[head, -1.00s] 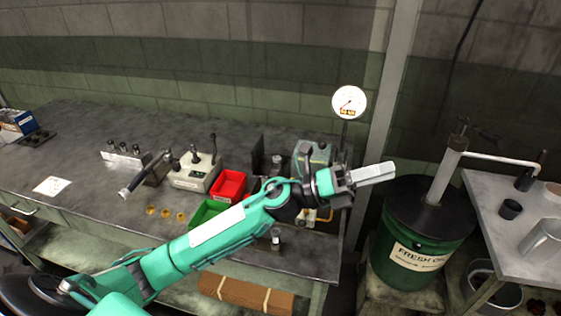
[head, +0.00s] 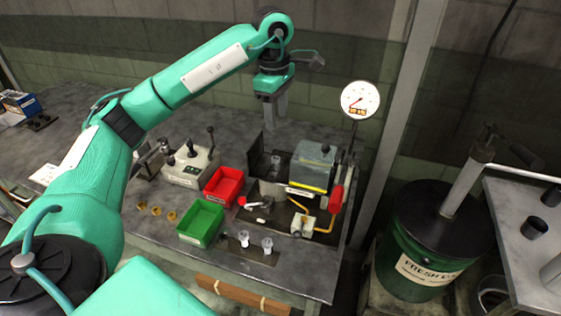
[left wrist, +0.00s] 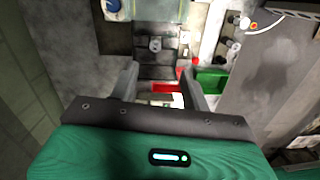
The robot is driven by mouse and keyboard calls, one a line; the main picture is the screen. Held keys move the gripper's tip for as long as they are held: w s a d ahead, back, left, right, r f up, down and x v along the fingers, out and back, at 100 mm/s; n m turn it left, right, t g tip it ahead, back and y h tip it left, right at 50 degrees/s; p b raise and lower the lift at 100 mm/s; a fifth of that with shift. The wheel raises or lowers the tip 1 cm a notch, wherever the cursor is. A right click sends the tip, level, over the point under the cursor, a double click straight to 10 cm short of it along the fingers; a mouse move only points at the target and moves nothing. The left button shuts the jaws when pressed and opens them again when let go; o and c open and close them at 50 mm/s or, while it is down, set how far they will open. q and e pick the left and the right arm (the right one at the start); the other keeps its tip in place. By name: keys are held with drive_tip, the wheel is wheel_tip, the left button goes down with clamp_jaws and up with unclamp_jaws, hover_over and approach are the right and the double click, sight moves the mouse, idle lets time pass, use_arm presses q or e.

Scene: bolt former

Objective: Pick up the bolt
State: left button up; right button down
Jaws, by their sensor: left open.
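My left gripper (head: 275,112) points down, open and empty, above and behind the forming machine (head: 314,165). Its two fingers also show in the left wrist view (left wrist: 158,88), with a gap between them. A small grey upright piece (head: 276,161) stands by the machine's dark plate; it may be the bolt, but it is too small to be sure. A small pale round piece (left wrist: 155,44) lies beyond the fingers in the left wrist view. Two pale-topped pegs (head: 267,244) stand in a dark holder at the bench front. My right gripper is not in view.
A red bin (head: 224,186) and a green bin (head: 201,222) sit left of the machine, both looking empty. A grey control box (head: 190,166) stands further left. A round gauge (head: 360,99) rises at the right. An oil drum (head: 430,240) stands right of the bench.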

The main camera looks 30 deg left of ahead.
use_arm(q)
drive_tip(key=a, duration=0.1)
drive_tip(key=p, duration=0.1)
hover_over(276, 158)
drive_tip(key=f, duration=0.7)
drive_tip(key=shift+s+a+f, duration=0.1)
drive_tip(key=shift+s+a, duration=0.05)
drive_tip(key=shift+s, duration=0.25)
drive_tip(key=shift+f, duration=0.5)
drive_tip(key=f, duration=0.1)
drive_tip(key=f+p, duration=0.1)
drive_tip(key=f, duration=0.1)
drive_tip(key=f+p, duration=0.1)
drive_tip(key=shift+w+f, duration=0.2)
drive_tip(key=shift+w, duration=0.2)
drive_tip(key=shift+f, duration=0.3)
drive_tip(key=c, duration=0.9)
clamp_jaws()
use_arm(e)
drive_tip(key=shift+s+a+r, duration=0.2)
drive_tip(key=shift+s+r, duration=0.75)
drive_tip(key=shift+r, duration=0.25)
